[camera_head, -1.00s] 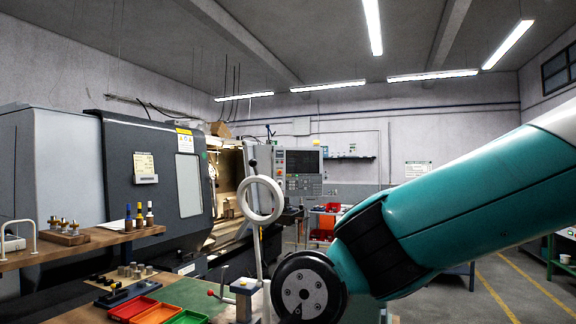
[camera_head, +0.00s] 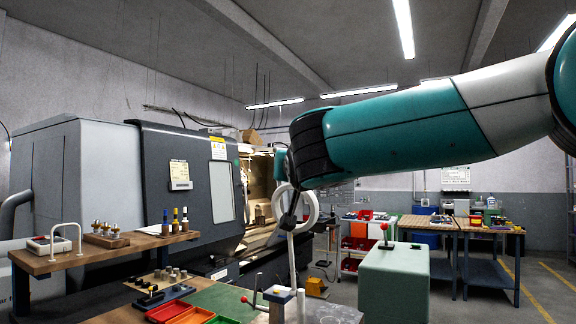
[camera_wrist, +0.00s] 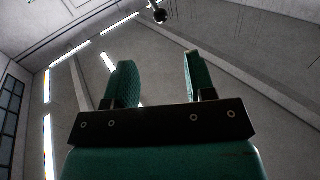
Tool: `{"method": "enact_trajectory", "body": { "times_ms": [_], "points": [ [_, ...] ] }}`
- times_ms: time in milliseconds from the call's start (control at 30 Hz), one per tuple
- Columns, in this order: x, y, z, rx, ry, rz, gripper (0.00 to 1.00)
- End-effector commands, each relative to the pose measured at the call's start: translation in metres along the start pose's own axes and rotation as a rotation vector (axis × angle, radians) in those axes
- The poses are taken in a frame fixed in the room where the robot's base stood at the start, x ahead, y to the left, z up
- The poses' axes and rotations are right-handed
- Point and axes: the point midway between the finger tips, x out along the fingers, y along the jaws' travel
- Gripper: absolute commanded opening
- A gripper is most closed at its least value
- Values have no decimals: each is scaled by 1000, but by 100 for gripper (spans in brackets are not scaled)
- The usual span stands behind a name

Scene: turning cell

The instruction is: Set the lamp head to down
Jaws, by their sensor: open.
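The lamp head is a white ring (camera_head: 314,208) on a thin pale post (camera_head: 292,262) that rises from the bench. Beyond the pads is ceiling. In the head view the fingertips cannot be made out against the ring, so I cannot tell whether they touch it.
The bench holds a red tray (camera_head: 171,311), a red-knobbed lever (camera_head: 246,300) and small metal parts. A lathe (camera_head: 185,185) stands behind. A pale green cabinet (camera_head: 394,283) with a red knob stands at right. A small dark round object (camera_wrist: 160,15) shows overhead.

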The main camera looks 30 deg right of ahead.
Motion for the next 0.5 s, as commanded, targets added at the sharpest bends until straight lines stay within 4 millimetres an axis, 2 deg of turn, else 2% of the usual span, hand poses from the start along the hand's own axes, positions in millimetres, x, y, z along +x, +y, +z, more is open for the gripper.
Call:
{"method": "enact_trajectory", "body": {
  "times_ms": [33, 300, 500],
  "points": [
    [13, 2, -4, -2, -4, 6, 50],
    [75, 1, -4, -3, -5, 3, 50],
    [109, 0, -2, -2, -4, 1, 50]
  ]
}}
